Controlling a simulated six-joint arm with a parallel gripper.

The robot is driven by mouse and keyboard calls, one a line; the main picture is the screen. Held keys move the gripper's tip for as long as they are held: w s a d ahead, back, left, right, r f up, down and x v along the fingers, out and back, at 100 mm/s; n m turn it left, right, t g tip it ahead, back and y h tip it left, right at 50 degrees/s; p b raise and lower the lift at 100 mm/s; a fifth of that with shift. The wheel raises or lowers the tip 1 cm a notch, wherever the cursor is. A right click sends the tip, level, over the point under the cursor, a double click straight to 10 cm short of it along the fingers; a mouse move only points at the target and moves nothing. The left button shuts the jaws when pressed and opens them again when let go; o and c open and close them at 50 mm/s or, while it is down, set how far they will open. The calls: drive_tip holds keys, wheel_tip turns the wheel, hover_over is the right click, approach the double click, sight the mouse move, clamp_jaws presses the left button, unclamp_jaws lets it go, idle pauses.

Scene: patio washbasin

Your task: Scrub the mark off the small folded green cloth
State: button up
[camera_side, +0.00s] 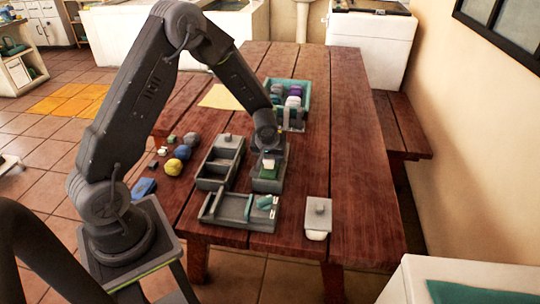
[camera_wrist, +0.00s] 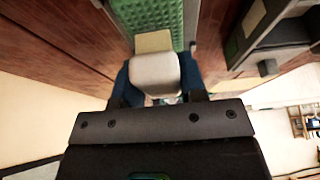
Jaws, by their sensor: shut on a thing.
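My gripper (camera_side: 268,150) is low over a grey tray (camera_side: 270,186) near the middle of the table. In the wrist view my gripper (camera_wrist: 158,88) is shut on a pale block (camera_wrist: 156,72), with a yellowish face at its far end. A green textured surface (camera_wrist: 162,18), which looks like the folded green cloth, lies just beyond the block. I cannot tell whether the block touches it. The mark does not show; the block and jaws hide part of the green surface.
A two-part grey tray (camera_side: 217,165) stands to the left. A long grey tray (camera_side: 228,212) with green pieces lies in front. A teal bin (camera_side: 303,118) of coloured rolls stands behind. A lidded container (camera_side: 318,215) stands front right. Rolled balls (camera_side: 174,166) lie left.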

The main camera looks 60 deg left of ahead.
drive_tip(key=shift+f, duration=0.6)
idle(0.4)
drive_tip(key=shift+d, duration=0.1)
drive_tip(key=shift+s+d+r, duration=0.1)
drive_tip(key=shift+s+d, duration=0.3)
drive_tip(key=shift+s, duration=0.1)
drive_tip(key=shift+w+a, duration=1)
drive_tip(key=shift+w, duration=0.05)
drive_tip(key=shift+s+d, duration=1.05)
drive_tip(key=shift+w+a, duration=1)
drive_tip(key=shift+a, duration=0.05)
drive_tip(key=shift+s+d, duration=1.05)
